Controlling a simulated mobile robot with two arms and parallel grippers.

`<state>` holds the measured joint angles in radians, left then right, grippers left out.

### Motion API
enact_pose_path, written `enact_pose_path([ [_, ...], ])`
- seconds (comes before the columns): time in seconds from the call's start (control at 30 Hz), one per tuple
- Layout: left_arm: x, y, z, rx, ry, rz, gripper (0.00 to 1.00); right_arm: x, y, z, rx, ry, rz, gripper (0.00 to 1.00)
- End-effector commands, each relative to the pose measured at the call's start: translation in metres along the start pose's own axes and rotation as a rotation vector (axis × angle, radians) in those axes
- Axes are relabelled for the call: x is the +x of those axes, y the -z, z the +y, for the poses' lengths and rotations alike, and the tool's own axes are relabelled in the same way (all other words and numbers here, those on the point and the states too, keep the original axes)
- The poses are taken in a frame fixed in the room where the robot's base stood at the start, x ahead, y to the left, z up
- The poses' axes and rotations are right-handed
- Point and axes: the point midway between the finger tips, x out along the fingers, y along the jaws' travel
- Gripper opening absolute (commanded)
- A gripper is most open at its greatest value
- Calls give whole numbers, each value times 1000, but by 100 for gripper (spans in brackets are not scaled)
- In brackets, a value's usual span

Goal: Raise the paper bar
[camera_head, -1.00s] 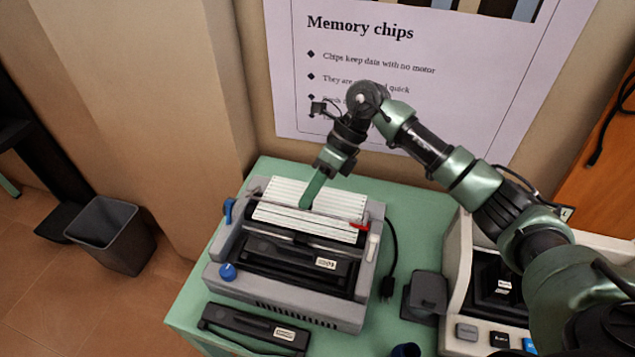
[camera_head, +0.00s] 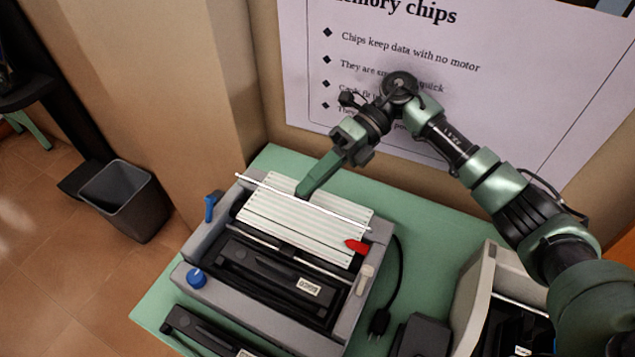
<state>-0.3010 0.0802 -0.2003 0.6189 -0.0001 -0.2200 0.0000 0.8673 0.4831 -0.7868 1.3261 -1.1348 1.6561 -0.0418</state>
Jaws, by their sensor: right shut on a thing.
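A grey printer (camera_head: 205,240) stands on the green table, its top open, with a ribbed white panel (camera_head: 290,228) across the back. The paper bar (camera_head: 265,187) is a thin pale rod running across that panel from upper left to lower right. It shows above the panel's back part. My left gripper is not in view.
A red lever (camera_head: 356,246), a blue lever (camera_head: 210,208) and a blue knob (camera_head: 196,278) are on the printer. A black plug and cable (camera_head: 379,320) lie to its right, near a beige machine (camera_head: 474,290). A poster wall (camera_head: 450,90) stands close behind.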

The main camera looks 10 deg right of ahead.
Motion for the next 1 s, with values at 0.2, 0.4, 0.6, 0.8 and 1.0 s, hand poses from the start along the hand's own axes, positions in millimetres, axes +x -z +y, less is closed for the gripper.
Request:
enact_pose_path([
  [0.2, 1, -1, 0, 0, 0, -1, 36, 0, 0, -1, 6, -6, -1, 0],
  [0.4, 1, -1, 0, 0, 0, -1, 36, 0, 0, 0, 6, -6, -1, 0],
  [0.6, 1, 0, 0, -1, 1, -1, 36, 0, 0, 0, 5, -6, 0, 29],
  [0.8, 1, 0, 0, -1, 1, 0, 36, 0, 0, 0, 4, -6, 0, 29],
  [1.0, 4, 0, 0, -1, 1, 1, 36, -6, -4, 13, -1, -5, 0, 29],
])
